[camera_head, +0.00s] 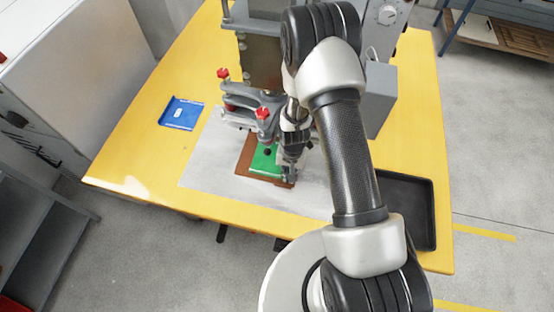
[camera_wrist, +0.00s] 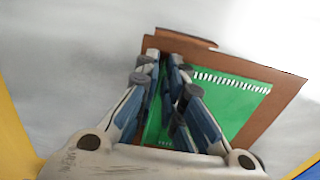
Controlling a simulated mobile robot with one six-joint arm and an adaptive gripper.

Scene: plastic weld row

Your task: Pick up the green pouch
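The green pouch (camera_head: 265,160) lies on a brown board (camera_head: 245,151) at the front of the grey machine on the yellow table. In the wrist view the pouch (camera_wrist: 228,100) shows a row of white marks along its upper edge, with the brown board (camera_wrist: 270,76) around it. My gripper (camera_head: 289,178) is low over the right side of the pouch in the head view. In the wrist view the fingers (camera_wrist: 165,68) are close together over the pouch's left part, with a narrow gap showing green between them. Whether they pinch the pouch is unclear.
The grey machine with red knobs (camera_head: 263,112) stands just behind the pouch. A white-grey mat (camera_head: 210,170) lies under the board. A blue tray (camera_head: 181,113) is at left, and a black tray (camera_head: 415,215) is at right, partly hidden by my arm.

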